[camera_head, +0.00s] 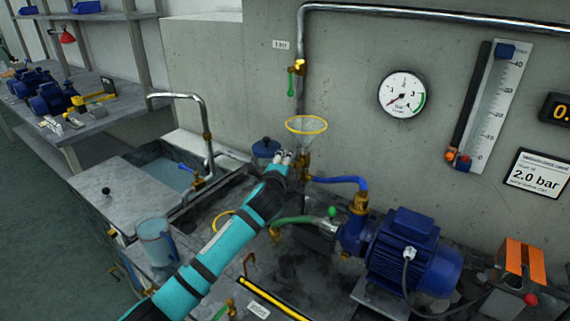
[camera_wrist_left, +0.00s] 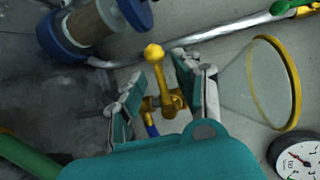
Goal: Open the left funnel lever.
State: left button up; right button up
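The clear funnel with a yellow rim (camera_head: 306,125) stands on the pipe by the concrete wall. In the left wrist view the funnel (camera_wrist_left: 265,85) is at the right. Below it is a brass valve (camera_wrist_left: 170,102) with a yellow lever (camera_wrist_left: 158,72) ending in a ball knob. My left gripper (camera_head: 285,157) is at the valve under the funnel and hides the lever in the head view. In the wrist view my left gripper (camera_wrist_left: 160,85) is open, with the lever between its fingers and visible gaps on both sides. My right gripper is not in view.
A blue-lidded jar (camera_head: 265,148) stands close left of the gripper. A blue pump motor (camera_head: 415,255) and blue hose (camera_head: 340,181) lie to the right. A green-handled valve (camera_head: 291,83) is above the funnel. A sink (camera_head: 160,170) and jug (camera_head: 155,240) are left.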

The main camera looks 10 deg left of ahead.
pick_arm(q)
grip_shut()
pick_arm(e)
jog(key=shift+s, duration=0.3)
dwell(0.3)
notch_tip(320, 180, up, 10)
jog(key=p, duration=1)
pick_arm(q)
jog(key=shift+s+d+f+n+g+h+b, duration=0.15)
jog(key=shift+d+f+n+g+h+b, duration=0.75)
jog(key=shift+n, duration=1.15)
jog(key=shift+s+a+f+n+g+h+b, duration=0.15)
jog(key=shift+n+g+h+b, duration=0.5)
jog(key=shift+n+h+b, duration=0.9)
jog(key=shift+s+d+f+n+g+h+b, duration=0.1)
jog(key=shift+d+f+n+g+h+b, duration=0.55)
jog(key=shift+n+h, duration=1.3)
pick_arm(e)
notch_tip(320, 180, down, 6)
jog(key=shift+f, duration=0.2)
pick_arm(q)
jog(key=shift+s+n+y, duration=0.1)
jog(key=shift+n+y, duration=0.4)
jog(key=shift+n, duration=0.05)
